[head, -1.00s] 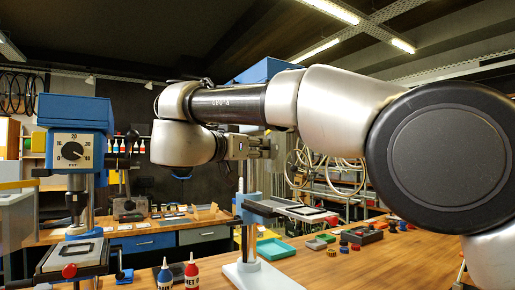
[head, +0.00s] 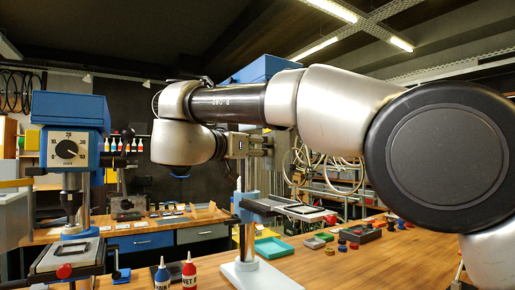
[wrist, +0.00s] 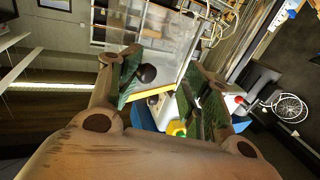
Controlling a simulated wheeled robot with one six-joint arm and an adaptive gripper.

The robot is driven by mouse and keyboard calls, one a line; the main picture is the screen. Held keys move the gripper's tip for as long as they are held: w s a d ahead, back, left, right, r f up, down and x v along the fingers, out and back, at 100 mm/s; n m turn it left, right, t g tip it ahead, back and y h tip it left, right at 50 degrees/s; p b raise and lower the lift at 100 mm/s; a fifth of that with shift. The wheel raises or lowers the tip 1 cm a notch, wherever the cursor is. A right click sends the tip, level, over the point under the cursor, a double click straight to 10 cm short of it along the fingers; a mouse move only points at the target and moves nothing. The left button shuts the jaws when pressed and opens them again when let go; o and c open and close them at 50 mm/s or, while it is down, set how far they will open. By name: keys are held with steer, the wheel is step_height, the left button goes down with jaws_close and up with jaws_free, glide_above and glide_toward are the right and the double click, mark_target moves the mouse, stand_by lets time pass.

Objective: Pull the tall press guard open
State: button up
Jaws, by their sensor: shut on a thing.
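The tall press stands behind my arm in the head view. Its blue head (head: 268,71) shows above the arm and its pale base (head: 255,274) below. In the wrist view its guard (wrist: 160,35) appears as a clear panel in a pale frame, with a yellow bar (wrist: 152,92) near its lower edge. A black knob (wrist: 147,73) is between my fingers, close to the left one. My gripper (wrist: 168,92) is shut on this knob, though the exact contact is partly hidden. In the head view my gripper (head: 262,145) is in front of the press column.
A shorter blue press (head: 70,150) with a dial stands at the left. A blue bottle (head: 162,274) and a red bottle (head: 189,270) stand at the front. A green tray (head: 273,248) and small parts lie on the wooden bench (head: 350,268).

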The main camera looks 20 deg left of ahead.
steer(key=v, duration=1.2)
